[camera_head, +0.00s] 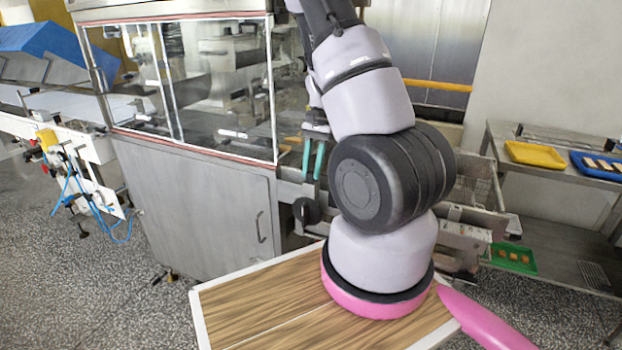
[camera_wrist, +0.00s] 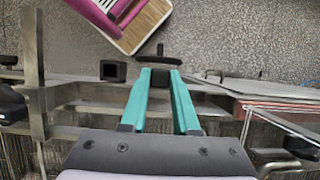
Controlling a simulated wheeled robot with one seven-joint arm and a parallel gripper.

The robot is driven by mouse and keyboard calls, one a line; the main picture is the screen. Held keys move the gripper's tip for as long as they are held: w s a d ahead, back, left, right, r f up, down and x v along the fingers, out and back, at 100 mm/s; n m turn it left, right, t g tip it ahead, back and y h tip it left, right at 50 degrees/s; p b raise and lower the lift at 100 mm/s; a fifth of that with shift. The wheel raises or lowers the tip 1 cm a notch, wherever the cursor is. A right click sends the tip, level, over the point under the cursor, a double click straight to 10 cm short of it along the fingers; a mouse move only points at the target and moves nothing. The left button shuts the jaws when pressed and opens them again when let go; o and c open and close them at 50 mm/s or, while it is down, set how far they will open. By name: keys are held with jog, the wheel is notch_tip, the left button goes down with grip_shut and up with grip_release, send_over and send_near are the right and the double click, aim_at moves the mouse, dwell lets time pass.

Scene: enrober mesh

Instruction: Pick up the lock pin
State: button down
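My gripper (camera_wrist: 161,76) has two teal fingers, which stand apart. In the wrist view a black part with a flat crossbar and a short upright stub (camera_wrist: 158,60) shows right at the fingertips. It may be the lock pin, but I cannot tell for sure, nor whether the fingers touch it. In the head view the fingers (camera_head: 312,162) point down beside the machine, and a round black knob (camera_head: 307,211) shows just below them. My arm hides much of the machine to the right of the fingers.
A steel enrober cabinet with clear panels (camera_head: 200,205) stands left of the fingers. A black square socket (camera_wrist: 112,70) sits left of the fingertips on a metal rail. A side table holds a yellow tray (camera_head: 535,154) and a blue tray (camera_head: 600,166); a green tray (camera_head: 512,258) lies lower.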

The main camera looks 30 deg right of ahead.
aim_at(312, 171)
notch_tip(312, 171, up, 16)
jog(key=shift+f, duration=0.25)
dwell(1.4)
